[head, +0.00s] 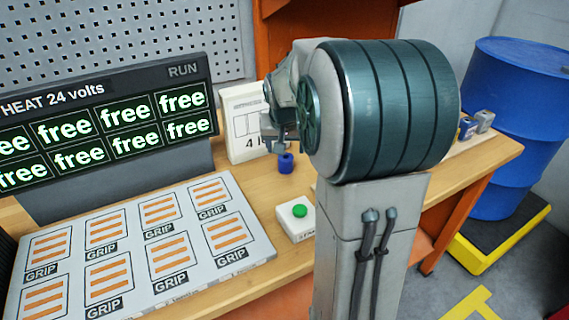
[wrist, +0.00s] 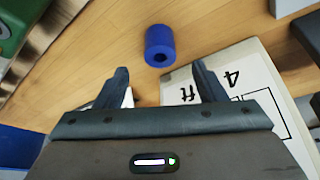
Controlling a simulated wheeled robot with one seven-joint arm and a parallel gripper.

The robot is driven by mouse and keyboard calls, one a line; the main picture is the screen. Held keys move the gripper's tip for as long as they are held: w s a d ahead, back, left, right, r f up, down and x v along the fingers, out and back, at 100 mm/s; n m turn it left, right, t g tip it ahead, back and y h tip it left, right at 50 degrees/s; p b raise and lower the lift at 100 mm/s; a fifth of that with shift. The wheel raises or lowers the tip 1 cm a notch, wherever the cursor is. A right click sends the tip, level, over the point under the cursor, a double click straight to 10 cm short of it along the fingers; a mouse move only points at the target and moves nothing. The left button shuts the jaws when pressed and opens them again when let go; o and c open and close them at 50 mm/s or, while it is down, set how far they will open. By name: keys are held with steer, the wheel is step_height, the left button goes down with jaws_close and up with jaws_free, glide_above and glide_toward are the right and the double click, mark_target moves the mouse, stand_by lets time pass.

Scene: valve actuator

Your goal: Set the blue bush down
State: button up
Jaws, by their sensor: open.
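The blue bush (head: 286,163) is a short blue cylinder with a hole in its end. In the head view it stands on the wooden bench, just right of the white card marked 4. In the wrist view the bush (wrist: 160,45) shows beyond my fingertips, apart from both of them. My gripper (wrist: 162,75) is open, with nothing between its fingers. In the head view my arm hides most of the gripper (head: 281,140), which is just above and behind the bush.
The white card (head: 242,122) stands close to my gripper. A box with a green button (head: 297,217) sits in front. A panel of GRIP pads (head: 135,250) and a display reading "free" (head: 110,125) are at left. A blue drum (head: 520,120) stands at right.

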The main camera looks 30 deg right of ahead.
mark_target(286, 157)
steer(key=shift+x, duration=3.5)
steer(key=shift+w, duration=0.1)
steer(key=c, duration=1.1)
steer(key=shift+r, duration=0.1)
steer(key=shift+c, duration=0.5)
steer(key=shift+r, duration=0.1)
